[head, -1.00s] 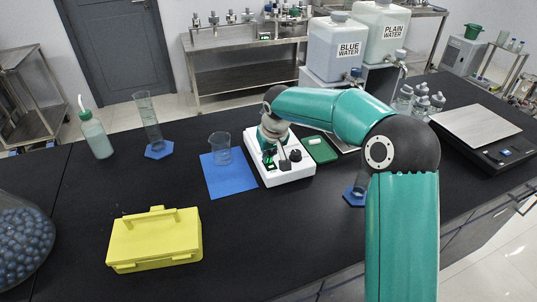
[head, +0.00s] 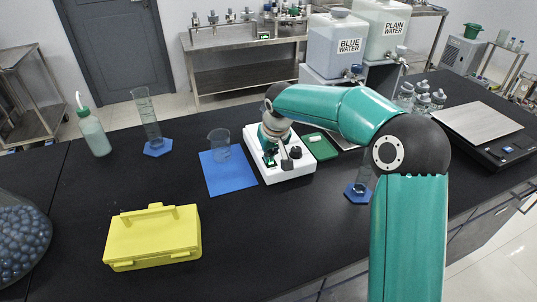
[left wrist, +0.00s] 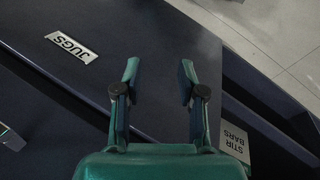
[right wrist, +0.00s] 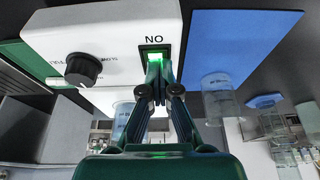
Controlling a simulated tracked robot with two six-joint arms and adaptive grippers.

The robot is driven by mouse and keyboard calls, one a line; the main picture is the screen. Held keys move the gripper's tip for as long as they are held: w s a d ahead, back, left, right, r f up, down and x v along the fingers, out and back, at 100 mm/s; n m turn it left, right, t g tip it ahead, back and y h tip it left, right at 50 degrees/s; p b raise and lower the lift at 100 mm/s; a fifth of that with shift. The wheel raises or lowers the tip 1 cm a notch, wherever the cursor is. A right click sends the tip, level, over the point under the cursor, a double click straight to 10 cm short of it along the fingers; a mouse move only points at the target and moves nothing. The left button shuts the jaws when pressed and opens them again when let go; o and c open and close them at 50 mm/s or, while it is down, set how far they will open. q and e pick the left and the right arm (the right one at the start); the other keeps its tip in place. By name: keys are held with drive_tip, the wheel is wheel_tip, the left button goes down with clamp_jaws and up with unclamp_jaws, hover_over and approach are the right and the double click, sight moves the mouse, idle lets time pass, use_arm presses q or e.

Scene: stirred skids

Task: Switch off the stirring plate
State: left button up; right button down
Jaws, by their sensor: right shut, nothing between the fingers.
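The white stirring plate (head: 290,172) stands on the black bench in the head view, right of the blue mat. In the right wrist view the plate (right wrist: 110,40) shows a black knob (right wrist: 83,70) and a green-lit rocker switch (right wrist: 155,58) beside letters that read "NO". My right gripper (right wrist: 160,72) is shut and empty, its fingertips at the lit switch; I cannot tell whether they touch it. In the head view the right gripper (head: 269,153) is over the plate's front left part. My left gripper (left wrist: 158,75) is open and empty above drawer fronts.
A glass beaker (head: 219,143) stands on the blue mat (head: 229,180) just left of the plate. A green tray (head: 320,147) lies right of it. A yellow box (head: 152,240), a cylinder (head: 147,115) and a wash bottle (head: 93,132) stand leftward. Bare bench lies in front.

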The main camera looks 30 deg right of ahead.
sight(270, 164)
drive_tip(key=shift+s+a+f, duration=0.1)
drive_tip(key=shift+s+f, duration=0.25)
drive_tip(key=shift+f, duration=0.05)
wheel_tip(270, 164, up, 5)
drive_tip(key=p, duration=0.3)
drive_tip(key=b+v, duration=0.1)
drive_tip(key=v, duration=0.8)
drive_tip(key=shift+s+r, duration=0.25)
drive_tip(key=shift+w+d+r+b, duration=0.3)
drive_tip(key=shift+w+d, duration=0.15)
drive_tip(key=shift+w, duration=0.15)
drive_tip(key=shift+f, duration=0.1)
drive_tip(key=x, duration=0.9)
drive_tip(key=p+x, duration=0.1)
drive_tip(key=x, duration=0.4)
drive_tip(key=shift+s+a+f, duration=0.1)
drive_tip(key=shift+s+a, duration=0.05)
drive_tip(key=shift+s, duration=0.2)
